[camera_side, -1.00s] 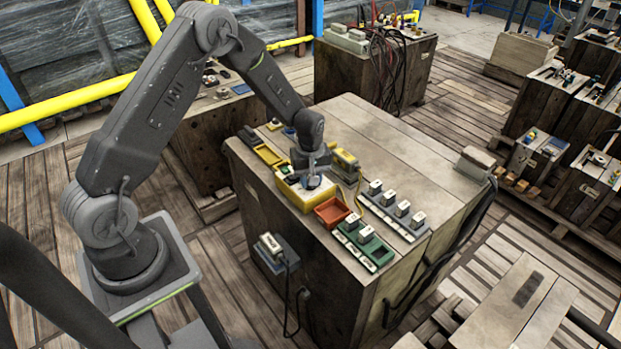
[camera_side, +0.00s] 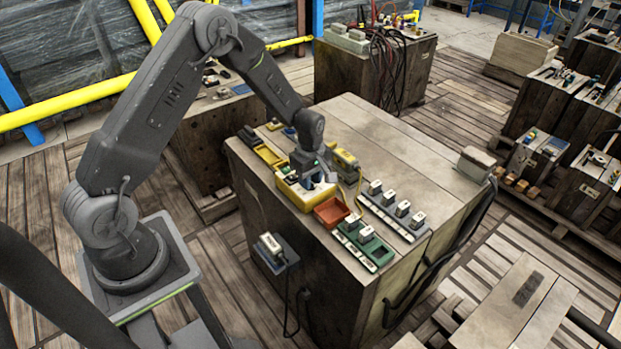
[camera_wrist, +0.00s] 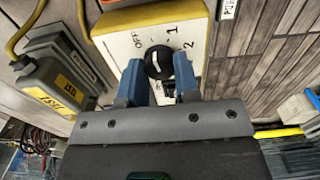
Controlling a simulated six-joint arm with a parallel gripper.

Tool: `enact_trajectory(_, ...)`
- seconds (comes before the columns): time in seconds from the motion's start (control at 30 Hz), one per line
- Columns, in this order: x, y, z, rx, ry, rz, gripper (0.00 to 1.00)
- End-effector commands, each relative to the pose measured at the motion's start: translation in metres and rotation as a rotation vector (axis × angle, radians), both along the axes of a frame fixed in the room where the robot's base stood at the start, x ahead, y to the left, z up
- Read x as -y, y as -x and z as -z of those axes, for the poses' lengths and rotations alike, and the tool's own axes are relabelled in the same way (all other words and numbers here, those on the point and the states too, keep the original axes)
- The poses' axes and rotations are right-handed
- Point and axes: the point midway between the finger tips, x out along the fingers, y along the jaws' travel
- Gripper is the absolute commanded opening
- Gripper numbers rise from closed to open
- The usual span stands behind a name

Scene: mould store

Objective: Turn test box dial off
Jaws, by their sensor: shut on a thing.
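The test box is yellow with a white top face; it stands near the left edge of the wooden crate in the side view (camera_side: 293,200) and at the top of the wrist view (camera_wrist: 115,42). Its round black dial (camera_wrist: 157,59) has a small white mark, and OFF, 1 and 2 are printed around it. Which label the mark points at is hard to tell. My gripper (camera_wrist: 159,64) is over the box, its blue fingers shut on the dial from both sides. In the side view my gripper (camera_side: 308,181) hides the dial.
A grey-olive device with a yellow TEST label (camera_wrist: 62,92) stands close beside the box, with a yellow cable. A red tray (camera_side: 331,211), a green block holder (camera_side: 364,246) and a yellow tray (camera_side: 270,155) are nearby. The crate's far top (camera_side: 375,135) is clear.

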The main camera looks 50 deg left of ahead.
Motion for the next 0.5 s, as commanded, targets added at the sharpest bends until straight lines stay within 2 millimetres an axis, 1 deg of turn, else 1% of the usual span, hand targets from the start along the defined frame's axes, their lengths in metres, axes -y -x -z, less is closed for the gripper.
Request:
enact_trajectory(0.2, 0.0002, 0.0004, 0.0007, -0.001, 0.001, -0.002, 0.05)
enact_trajectory(0.23, 0.0002, 0.0004, 0.0007, -0.001, 0.001, -0.002, 0.31)
enact_trajectory(0.4, 0.0001, 0.0003, 0.0005, -0.001, 0.001, -0.001, 0.47)
enact_trajectory(0.5, 0.0001, 0.0002, 0.0003, -0.001, 0.001, 0.000, 0.55)
